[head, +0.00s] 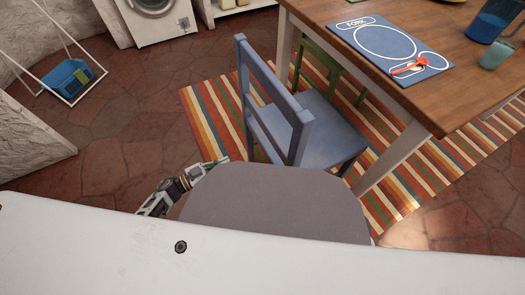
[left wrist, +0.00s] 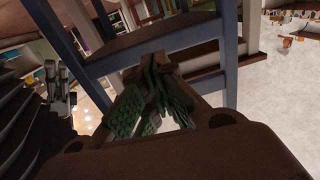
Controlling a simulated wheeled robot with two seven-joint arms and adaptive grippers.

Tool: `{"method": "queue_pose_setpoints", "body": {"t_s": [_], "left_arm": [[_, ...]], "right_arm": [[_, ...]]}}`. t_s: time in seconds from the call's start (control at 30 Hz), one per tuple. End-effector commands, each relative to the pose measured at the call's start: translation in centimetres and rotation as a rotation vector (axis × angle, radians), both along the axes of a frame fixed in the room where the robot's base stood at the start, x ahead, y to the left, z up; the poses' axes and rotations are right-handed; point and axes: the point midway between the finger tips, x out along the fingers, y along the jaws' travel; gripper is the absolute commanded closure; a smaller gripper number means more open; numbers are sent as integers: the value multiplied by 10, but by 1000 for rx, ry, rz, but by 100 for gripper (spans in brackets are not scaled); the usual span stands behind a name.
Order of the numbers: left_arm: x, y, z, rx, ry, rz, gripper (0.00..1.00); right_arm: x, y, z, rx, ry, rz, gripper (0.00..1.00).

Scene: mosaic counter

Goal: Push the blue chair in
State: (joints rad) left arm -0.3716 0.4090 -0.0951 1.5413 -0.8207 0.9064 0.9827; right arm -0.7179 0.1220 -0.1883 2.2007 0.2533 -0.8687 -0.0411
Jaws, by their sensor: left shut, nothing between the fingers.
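The blue chair (head: 320,120) stands on the striped rug, its backrest (head: 270,85) toward the left and its seat partly under the wooden table's (head: 420,95) near corner. My left gripper (head: 222,161) is low beside the chair, left of the backrest's near post, shut and empty. In the left wrist view its green-padded fingers (left wrist: 155,100) are in front of the chair's blue-grey frame (left wrist: 150,38). I cannot tell whether they touch it. My grey body part hides the floor at the chair's near side. My right gripper does not show.
A green chair (head: 318,58) stands behind the blue one at the table. A blue placemat (head: 385,45) and blue cups (head: 495,52) are on the table. A rack with a blue basket (head: 68,77) stands far left. Tiled floor left of the rug is open.

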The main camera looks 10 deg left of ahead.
Motion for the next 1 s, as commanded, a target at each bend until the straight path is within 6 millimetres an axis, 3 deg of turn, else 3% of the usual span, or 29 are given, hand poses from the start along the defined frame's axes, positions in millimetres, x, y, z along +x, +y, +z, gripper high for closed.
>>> {"method": "queue_pose_setpoints", "body": {"t_s": [0.2,0.53,0.77,1.0], "left_arm": [[-13,0,-7,-12,18,-68,100],[-14,-1,-7,-14,19,-71,100],[-10,-6,-7,-15,18,-70,100],[4,-27,-7,-15,16,-71,100]], "right_arm": [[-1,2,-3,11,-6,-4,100],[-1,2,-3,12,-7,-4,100],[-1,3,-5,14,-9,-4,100],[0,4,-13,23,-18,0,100]]}}
